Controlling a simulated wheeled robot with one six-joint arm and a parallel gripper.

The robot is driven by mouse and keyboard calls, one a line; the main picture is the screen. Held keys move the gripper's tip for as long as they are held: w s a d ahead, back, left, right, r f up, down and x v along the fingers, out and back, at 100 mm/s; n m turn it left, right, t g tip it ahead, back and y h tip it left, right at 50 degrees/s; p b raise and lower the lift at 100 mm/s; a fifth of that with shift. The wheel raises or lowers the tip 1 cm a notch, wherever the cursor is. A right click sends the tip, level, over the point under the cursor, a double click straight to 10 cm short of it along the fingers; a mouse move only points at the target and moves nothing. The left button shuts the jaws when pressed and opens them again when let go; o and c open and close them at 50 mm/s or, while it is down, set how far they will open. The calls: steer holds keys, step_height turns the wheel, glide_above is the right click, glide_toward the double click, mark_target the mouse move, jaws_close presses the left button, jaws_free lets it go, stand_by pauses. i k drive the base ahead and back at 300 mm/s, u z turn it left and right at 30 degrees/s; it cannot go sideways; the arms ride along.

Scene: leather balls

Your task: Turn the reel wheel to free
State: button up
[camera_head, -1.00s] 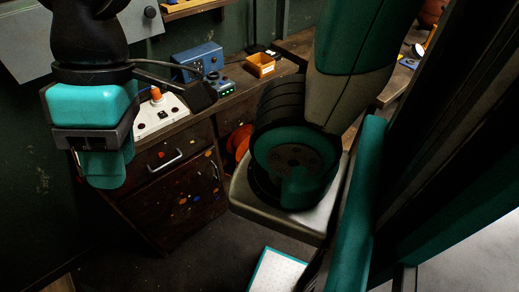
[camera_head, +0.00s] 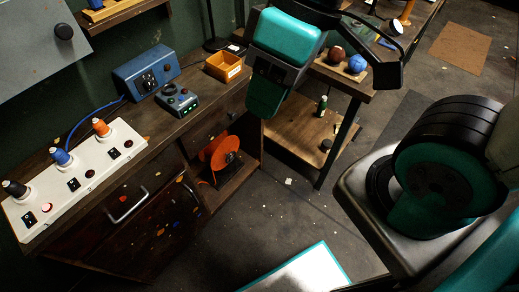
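The orange reel wheel (camera_head: 217,156) stands upright in the open lower bay of the dark wooden cabinet, left of centre. A dark hub or holder shows at its right side, but details are too small to tell. My gripper (camera_head: 266,98), teal and dark grey, hangs above and to the right of the reel in the picture, apart from it. Its fingers are seen from the side, so I cannot tell whether they are open. I see nothing held in it.
A white power strip (camera_head: 75,180) with plugs, a blue box (camera_head: 146,72), a small control box (camera_head: 177,103) and an orange tray (camera_head: 224,67) are on the cabinet top. A lower table (camera_head: 312,130) stands at right. Floor before the reel is clear.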

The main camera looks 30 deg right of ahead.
mark_target(230, 158)
steer(key=u, duration=1.65)
steer(key=k, duration=0.6)
steer(key=z, duration=1.1)
